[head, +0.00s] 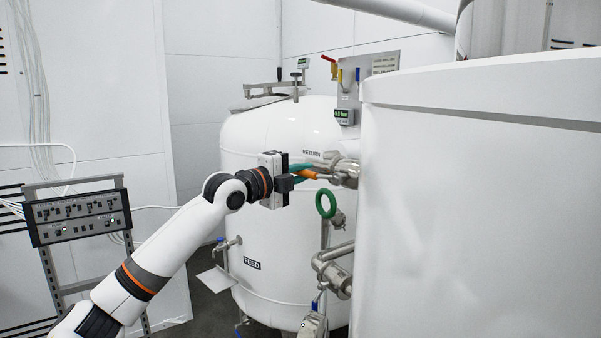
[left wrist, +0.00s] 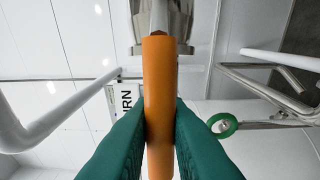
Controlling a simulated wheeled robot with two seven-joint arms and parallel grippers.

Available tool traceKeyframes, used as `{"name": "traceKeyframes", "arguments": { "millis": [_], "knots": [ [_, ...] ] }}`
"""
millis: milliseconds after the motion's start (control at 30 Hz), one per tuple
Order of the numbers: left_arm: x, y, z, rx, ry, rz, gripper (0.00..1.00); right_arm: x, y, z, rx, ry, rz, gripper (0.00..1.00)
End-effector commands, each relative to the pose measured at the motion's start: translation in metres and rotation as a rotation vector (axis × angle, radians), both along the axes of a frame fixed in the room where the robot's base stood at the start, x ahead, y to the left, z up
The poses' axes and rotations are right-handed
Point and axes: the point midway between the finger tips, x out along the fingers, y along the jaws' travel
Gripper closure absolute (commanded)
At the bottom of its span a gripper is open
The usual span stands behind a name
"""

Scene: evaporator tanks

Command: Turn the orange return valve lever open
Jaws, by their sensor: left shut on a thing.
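The orange return valve lever (head: 308,174) sticks out from a metal valve (head: 345,172) on the side of the white tank (head: 290,240), below the "RETURN" label. My left gripper (head: 298,173) reaches it from the left and its green fingers are shut on the lever. In the left wrist view the orange lever (left wrist: 160,95) runs up the middle between the two green fingers (left wrist: 160,130), which touch it on both sides. Its upper end meets the metal valve stem (left wrist: 160,25). My right gripper is not in view.
A green ring handle (head: 326,203) sits on piping just below the lever. A large white vessel (head: 480,210) fills the right side, close to the valve. A control panel (head: 82,216) on a rack stands at the left. Red, yellow and blue handles and a gauge (head: 344,116) are above.

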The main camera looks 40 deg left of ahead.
Motion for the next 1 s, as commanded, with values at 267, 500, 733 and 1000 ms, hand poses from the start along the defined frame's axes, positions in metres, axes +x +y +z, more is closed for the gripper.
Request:
{"name": "traceKeyframes", "arguments": {
  "millis": [267,500,733,1000],
  "knots": [
    [-0.001,0.001,0.004,0.003,-0.009,0.003,0.8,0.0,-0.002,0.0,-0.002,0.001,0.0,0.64],
    [0.0,0.001,0.002,0.002,-0.004,0.002,0.65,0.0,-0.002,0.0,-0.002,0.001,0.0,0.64],
    [-0.005,0.002,-0.001,0.001,-0.003,0.003,0.65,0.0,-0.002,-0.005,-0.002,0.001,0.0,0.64],
    [-0.052,0.011,-0.008,0.009,-0.003,0.006,0.65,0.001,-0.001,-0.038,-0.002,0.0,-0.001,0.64]
  ]
}}
